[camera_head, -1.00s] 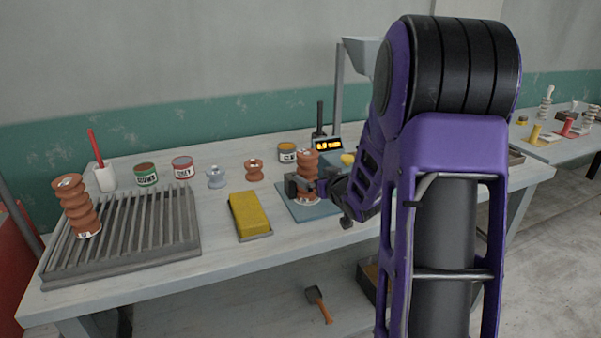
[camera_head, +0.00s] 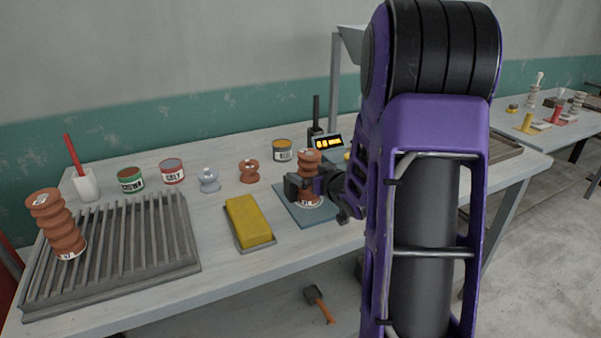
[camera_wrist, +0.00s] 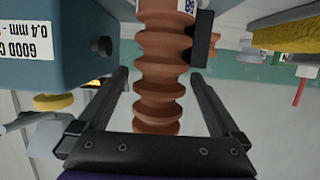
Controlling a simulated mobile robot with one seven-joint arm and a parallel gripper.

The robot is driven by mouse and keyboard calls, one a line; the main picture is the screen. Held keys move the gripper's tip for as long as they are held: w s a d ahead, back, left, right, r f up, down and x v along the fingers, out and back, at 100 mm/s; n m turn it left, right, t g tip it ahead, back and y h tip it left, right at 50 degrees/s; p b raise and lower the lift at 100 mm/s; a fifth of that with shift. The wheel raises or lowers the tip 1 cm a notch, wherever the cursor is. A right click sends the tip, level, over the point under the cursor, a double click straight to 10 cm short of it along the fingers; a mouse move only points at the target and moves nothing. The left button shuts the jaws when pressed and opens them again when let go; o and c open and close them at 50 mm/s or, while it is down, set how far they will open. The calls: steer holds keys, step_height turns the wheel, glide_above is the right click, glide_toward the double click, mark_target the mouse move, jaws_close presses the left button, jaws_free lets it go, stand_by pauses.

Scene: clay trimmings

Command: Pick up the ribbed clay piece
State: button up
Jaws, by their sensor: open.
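A brown ribbed clay piece (camera_head: 308,160) stands upright on a blue plate (camera_head: 283,204) on the table. It also fills the middle of the wrist view (camera_wrist: 160,75), with a white label at its top in that picture. My gripper (camera_head: 312,186) is at this piece, open, with a finger on either side in the wrist view (camera_wrist: 162,80). Gaps show between the piece and the fingers. A black block (camera_wrist: 203,40) sits close against the piece's right side in the wrist view.
The slatted rack (camera_head: 110,290) covers the table's left end. A yellow sponge (camera_head: 247,220) lies left of the plate. Paint tins (camera_head: 172,171), a grey spool (camera_head: 209,180) and a brown spool (camera_head: 249,171) stand behind. A blue labelled box (camera_wrist: 55,40) is close by my gripper.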

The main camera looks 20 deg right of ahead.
steer(key=shift+w, duration=0.25)
steer(key=shift+s, duration=0.1)
steer(key=shift+c, duration=0.3)
steer(key=shift+r, duration=0.1)
jaws_close()
